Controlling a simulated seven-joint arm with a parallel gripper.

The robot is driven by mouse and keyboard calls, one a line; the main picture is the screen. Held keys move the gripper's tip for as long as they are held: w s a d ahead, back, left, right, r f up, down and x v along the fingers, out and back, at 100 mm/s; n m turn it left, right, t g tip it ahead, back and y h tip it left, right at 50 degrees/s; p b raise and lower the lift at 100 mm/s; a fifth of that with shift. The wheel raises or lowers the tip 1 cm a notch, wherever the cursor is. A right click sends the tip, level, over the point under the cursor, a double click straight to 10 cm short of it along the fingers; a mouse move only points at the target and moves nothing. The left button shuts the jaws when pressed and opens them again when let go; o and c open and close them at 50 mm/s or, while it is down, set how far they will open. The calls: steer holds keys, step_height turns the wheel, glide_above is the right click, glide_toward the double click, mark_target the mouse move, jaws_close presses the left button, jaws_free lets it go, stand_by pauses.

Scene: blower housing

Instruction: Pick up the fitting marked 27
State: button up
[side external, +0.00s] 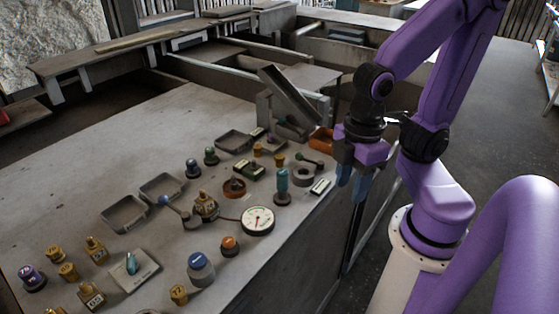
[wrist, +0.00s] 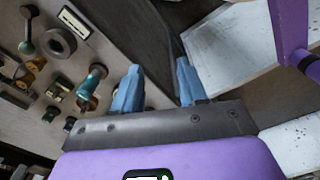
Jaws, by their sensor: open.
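Several small brass fittings with number marks stand on the grey bench in the side external view. One near the front edge (side external: 178,293) has a mark that looks like 77 or 27; I cannot tell which. Other brass fittings stand at the left (side external: 53,252), (side external: 68,271) and (side external: 95,250), and farther back (side external: 279,159). Most of their marks are too small to read, so I cannot say for sure which is 27. My gripper (side external: 352,182) is open and empty, beyond the bench's right edge and apart from all fittings. Its blue fingers also show in the wrist view (wrist: 158,68).
A round white gauge (side external: 257,220), a teal-handled part (side external: 282,184), a blue-topped cylinder (side external: 200,268) and a grey ring (side external: 303,176) stand on the bench. Shallow grey trays (side external: 125,213) lie at the left. An orange bin (side external: 321,139) and a sloped metal chute (side external: 288,95) are at the back.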

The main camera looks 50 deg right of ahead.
steer(key=w+r+n+h, duration=0.2)
steer(key=w+n, duration=0.1)
steer(key=w, duration=1.3)
steer(key=n+h, duration=0.2)
steer(key=h, duration=0.1)
glide_toward(280, 156)
steer(key=x, duration=0.5)
steer(key=shift+w+d+r, duration=0.2)
steer(key=shift+d, duration=0.1)
steer(key=shift+s+a+x, duration=0.1)
steer(key=shift+a+x, duration=0.1)
steer(key=shift+x, duration=1.1)
steer(key=shift+s+a+x, duration=0.1)
steer(key=shift+a+x, duration=0.1)
steer(key=shift+x, duration=1.15)
steer(key=shift+f, duration=0.1)
jaws_close()
